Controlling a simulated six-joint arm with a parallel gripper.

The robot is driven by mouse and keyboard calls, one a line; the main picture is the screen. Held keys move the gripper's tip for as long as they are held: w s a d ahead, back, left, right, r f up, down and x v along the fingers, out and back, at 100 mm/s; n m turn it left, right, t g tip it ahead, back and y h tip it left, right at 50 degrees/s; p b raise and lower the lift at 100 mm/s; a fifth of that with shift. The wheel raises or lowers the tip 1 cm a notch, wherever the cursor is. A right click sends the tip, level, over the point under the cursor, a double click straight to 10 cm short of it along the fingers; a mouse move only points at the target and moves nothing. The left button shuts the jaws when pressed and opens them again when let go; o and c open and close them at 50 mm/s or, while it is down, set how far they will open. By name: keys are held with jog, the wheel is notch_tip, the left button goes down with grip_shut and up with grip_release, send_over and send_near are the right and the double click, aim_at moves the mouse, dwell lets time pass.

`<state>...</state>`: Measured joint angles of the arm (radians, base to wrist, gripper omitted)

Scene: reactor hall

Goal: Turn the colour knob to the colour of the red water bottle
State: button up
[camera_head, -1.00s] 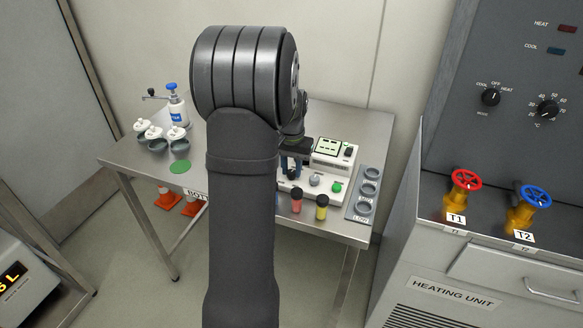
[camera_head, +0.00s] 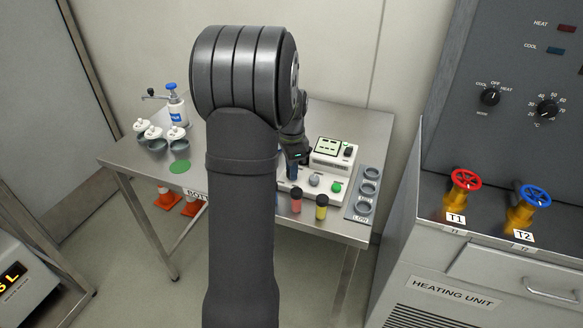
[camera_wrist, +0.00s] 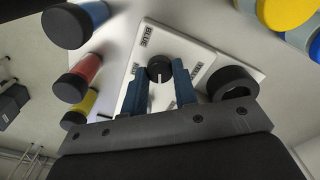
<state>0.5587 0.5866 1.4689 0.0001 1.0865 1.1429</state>
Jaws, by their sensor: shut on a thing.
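The colour knob (camera_wrist: 159,69) is a small black dial with a white pointer line, on a white plate (camera_wrist: 205,55) with a BLUE label at its upper left. In the wrist view the pointer line points down the picture, away from that label. The two blue fingers of my gripper (camera_wrist: 159,88) are shut on the knob from either side. In the head view my gripper (camera_head: 293,172) is over the left part of the white panel and hides the knob. The red water bottle (camera_head: 297,201), with a dark cap, stands at the table's front edge; it also shows in the wrist view (camera_wrist: 80,76).
A yellow bottle (camera_head: 321,207) stands right of the red one; a blue bottle (camera_wrist: 80,22) is on its other side. A tray of rings (camera_head: 367,190) lies at the right.

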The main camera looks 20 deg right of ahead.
jog(key=m, duration=0.6)
jog(key=shift+r, duration=0.1)
jog(key=m, duration=0.6)
jog(key=shift+m, duration=0.3)
dwell(0.3)
jog(key=o, duration=1)
notch_tip(320, 180, up, 17)
jog(key=shift+r, duration=0.2)
notch_tip(320, 180, down, 18)
jog(key=shift+r, duration=0.2)
dwell(0.5)
jog(key=shift+r, duration=0.1)
